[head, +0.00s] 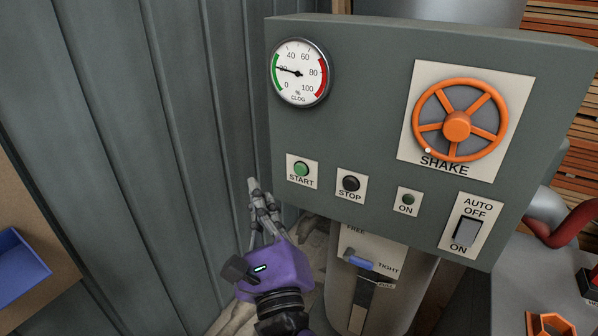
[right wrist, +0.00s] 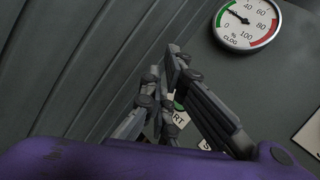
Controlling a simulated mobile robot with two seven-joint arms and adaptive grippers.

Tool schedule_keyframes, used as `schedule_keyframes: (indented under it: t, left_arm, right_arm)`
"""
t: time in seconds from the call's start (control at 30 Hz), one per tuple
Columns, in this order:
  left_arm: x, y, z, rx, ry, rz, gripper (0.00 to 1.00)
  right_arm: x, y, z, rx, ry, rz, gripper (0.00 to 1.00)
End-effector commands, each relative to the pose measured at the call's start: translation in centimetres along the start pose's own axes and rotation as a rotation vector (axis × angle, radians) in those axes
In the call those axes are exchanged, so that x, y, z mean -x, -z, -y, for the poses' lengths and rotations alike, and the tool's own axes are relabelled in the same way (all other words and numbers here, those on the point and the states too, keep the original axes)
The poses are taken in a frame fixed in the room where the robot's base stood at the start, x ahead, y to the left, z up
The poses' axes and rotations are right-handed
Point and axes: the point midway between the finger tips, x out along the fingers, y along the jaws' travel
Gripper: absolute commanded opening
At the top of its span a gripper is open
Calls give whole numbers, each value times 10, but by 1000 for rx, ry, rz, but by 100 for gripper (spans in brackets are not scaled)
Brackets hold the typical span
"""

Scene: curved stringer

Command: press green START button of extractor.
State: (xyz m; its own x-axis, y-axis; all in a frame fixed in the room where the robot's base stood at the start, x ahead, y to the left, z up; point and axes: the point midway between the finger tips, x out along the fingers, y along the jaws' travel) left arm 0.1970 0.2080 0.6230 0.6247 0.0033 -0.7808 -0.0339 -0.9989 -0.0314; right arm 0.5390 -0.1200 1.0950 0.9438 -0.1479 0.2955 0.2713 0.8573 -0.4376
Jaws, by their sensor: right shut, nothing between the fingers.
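The green START button (head: 301,169) sits on a white label at the lower left of the extractor's grey control panel (head: 345,105). My right gripper (head: 252,184) is shut and empty. Its fingertips point up, left of and slightly below the START button in the head view, apart from it in the picture. In the right wrist view the fingers (right wrist: 176,55) partly cover the START button (right wrist: 179,104) and its label. How far the fingertips are from the panel is hard to tell. My left gripper is not in view.
The black STOP button (head: 351,184), dark green ON lamp (head: 408,200) and AUTO switch (head: 468,231) lie right of START. An orange SHAKE wheel (head: 457,124) and clog gauge (head: 299,72) are above. A blue TIGHT lever (head: 361,263) is below. A corrugated wall (head: 130,120) stands left.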

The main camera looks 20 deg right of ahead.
Motion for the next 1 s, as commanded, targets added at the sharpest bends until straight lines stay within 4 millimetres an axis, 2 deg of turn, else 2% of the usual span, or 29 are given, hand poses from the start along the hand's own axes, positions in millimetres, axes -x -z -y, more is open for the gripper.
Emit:
schedule_keyframes:
  t: [0.27, 0.7, 1.0]
  left_arm:
    - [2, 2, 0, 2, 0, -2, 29]
    - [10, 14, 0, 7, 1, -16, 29]
    - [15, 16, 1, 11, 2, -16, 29]
  right_arm:
    - [-7, 4, 5, 5, -1, 2, 0]
    - [-49, 33, 36, 6, 0, 4, 0]
    - [-61, 44, 45, 5, 0, 1, 0]
